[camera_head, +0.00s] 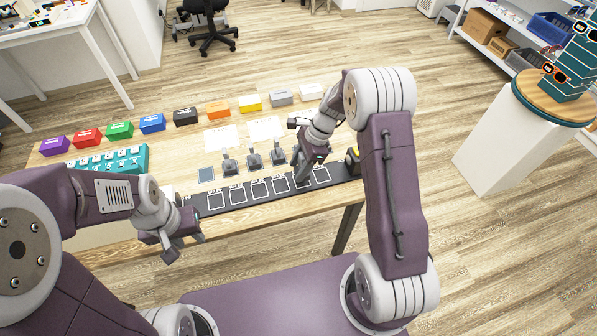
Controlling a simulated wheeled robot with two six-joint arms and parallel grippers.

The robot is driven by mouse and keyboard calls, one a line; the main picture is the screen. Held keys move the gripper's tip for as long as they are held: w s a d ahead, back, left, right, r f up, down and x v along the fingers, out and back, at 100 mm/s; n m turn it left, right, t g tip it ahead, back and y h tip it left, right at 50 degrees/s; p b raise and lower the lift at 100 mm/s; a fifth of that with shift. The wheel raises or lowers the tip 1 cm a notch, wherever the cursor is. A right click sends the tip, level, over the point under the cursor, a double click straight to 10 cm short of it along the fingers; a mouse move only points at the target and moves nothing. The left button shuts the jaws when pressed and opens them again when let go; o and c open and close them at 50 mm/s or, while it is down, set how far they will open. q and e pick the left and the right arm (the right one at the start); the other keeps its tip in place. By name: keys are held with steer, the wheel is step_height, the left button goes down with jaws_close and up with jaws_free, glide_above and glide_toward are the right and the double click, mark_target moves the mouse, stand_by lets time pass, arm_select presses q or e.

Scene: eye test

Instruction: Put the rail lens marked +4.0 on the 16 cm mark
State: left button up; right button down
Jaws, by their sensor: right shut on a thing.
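The dark rail (240,196) with a row of white-outlined squares runs along the table's front edge; its marks are too small to read. My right gripper (301,176) is shut at the rail's right part, on a small dark piece that looks like a rail lens. The gripper hides most of it, and I cannot tell whether it touches the rail. Three dark rail lenses (229,166) (254,161) (278,156) stand upright in a row behind the rail. Their markings are unreadable. My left gripper (172,248) is open and empty in front of the rail's left end.
A row of coloured boxes (152,123) lines the table's back. A teal tray (134,158) stands at the left, and two white sheets (221,137) lie mid-table. A grey square (205,175) lies bare left of the lenses. A round-topped stand (545,100) is far right.

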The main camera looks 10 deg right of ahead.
step_height(320, 180, down, 2)
steer(key=shift+f, duration=0.1)
steer(key=shift+w+f, duration=0.1)
steer(key=shift+f, duration=0.15)
steer(key=c, duration=0.7)
jaws_free()
steer(key=shift+f, duration=0.1)
